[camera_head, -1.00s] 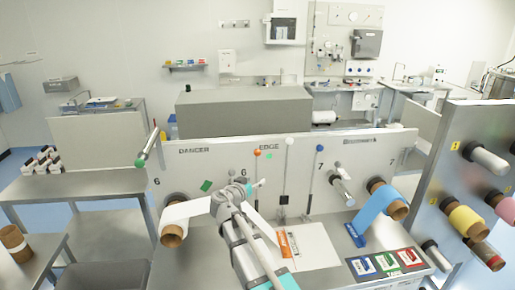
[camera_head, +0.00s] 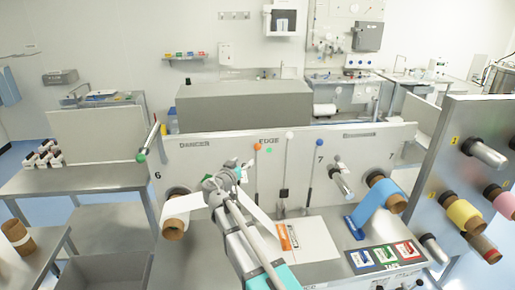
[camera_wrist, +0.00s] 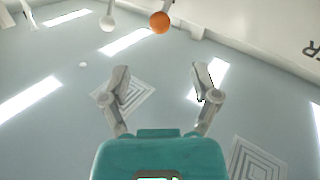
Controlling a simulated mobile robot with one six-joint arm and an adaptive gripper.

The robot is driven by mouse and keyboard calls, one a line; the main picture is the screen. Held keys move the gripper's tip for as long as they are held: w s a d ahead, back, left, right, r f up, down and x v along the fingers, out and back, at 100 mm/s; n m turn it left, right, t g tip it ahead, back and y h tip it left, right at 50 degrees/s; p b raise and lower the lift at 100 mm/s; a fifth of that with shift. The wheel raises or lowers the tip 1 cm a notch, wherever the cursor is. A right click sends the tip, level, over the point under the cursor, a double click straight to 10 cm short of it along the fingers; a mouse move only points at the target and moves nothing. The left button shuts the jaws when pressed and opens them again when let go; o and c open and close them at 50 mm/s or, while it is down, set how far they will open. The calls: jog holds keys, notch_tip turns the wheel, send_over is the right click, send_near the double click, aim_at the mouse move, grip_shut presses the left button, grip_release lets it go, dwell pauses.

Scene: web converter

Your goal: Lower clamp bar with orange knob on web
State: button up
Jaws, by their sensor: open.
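The white web (camera_head: 186,204) comes off a brown-cored roll (camera_head: 176,228) at the left and passes behind my arm.
A white-knob lever (camera_head: 289,135) and a blue-knob lever (camera_head: 318,145) stand right of the orange one. A green-tipped rod (camera_head: 141,157) sticks out at left. A blue web roll (camera_head: 380,205) and a side panel with rolls (camera_head: 466,170) are at right.

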aim_at(256, 148)
jog(key=x, duration=1.2)
jog(key=shift+w, duration=0.2)
grip_shut()
